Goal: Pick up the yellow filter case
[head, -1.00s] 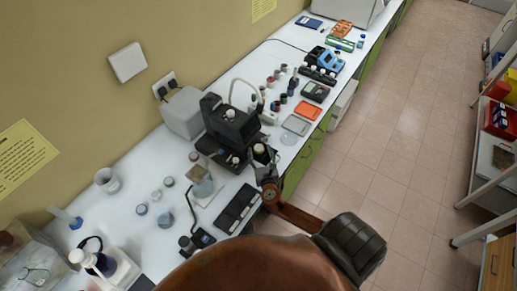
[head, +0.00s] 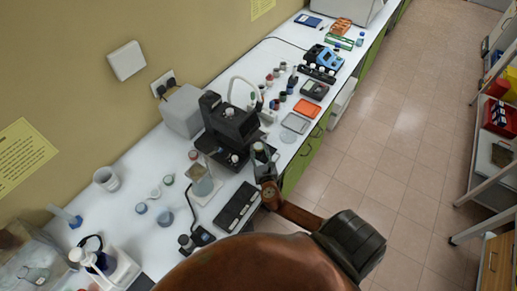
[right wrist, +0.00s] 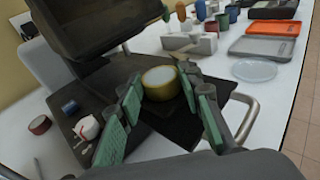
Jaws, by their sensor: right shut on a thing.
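The yellow filter case (right wrist: 160,83) is a short round case with a yellow side and a pale top. In the right wrist view it sits between the two green-padded fingers of my right gripper (right wrist: 161,91), which is shut on it. In the head view my right gripper (head: 262,154) is at the front edge of the bench, beside the black instrument, and mostly covers the case. My left gripper is not in view.
The black instrument (head: 228,124) stands close to the gripper. An orange tray (head: 307,108), a clear dish (right wrist: 254,70) and several small bottles lie to the right. A dark flat device (head: 236,207) and glassware lie to the left. The floor (head: 400,130) is clear.

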